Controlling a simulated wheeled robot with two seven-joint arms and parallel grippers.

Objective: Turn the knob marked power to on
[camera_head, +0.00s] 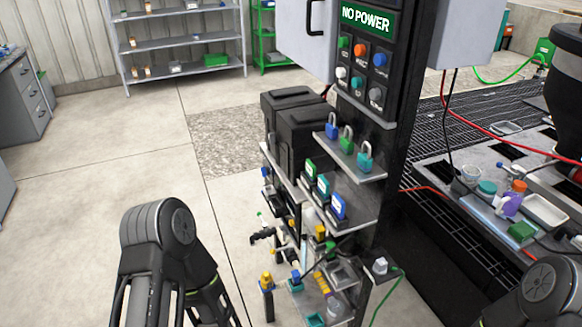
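A dark panel on a black post carries a green display (367,19) that reads "NO POWER". Below it are two rows of round knobs or buttons. The upper row has a green one (343,42), an orange one (360,49) and a blue one (380,60). The lower row has a white one (341,73), a teal one (357,83) and a grey one (376,95). Their small labels are too small to read, so I cannot tell which is marked power. Parts of both my arms show along the bottom edge, well below the panel; neither gripper is in view.
Below the panel, a shelf (350,160) holds several padlocks. Lower shelves hold coloured blocks and tools. Black bins (305,140) stand left of the post. A cluttered bench (460,185) is at right. A grey rack (185,75) stands behind open floor at left.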

